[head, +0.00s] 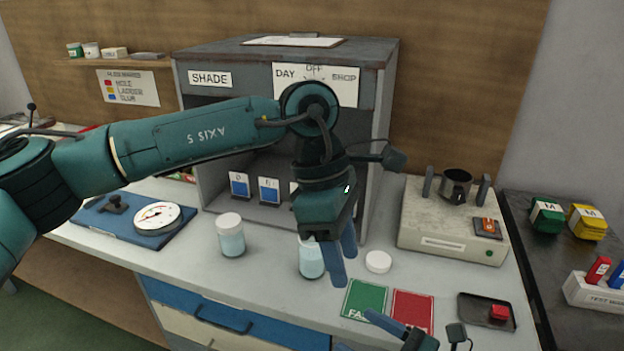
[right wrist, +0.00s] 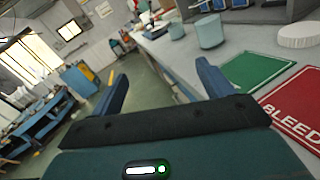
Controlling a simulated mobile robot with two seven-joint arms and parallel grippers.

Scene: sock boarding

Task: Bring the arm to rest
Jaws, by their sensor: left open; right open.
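My left arm reaches in from the left in the head view. Its gripper (head: 340,264) points down with open blue fingers, in front of the booth and beside a pale blue jar (head: 311,259). The gripper partly covers that jar, and I cannot tell from this view whether they touch. My right gripper (head: 358,333) is low at the bottom edge, near the front of the bench and the green card (head: 364,298). In the right wrist view the right gripper (right wrist: 163,86) has its fingers apart with nothing between them.
The shade booth (head: 385,130) stands behind. A hotplate-like device (head: 450,228) is at right. The floor aisle (right wrist: 140,75) looks clear.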

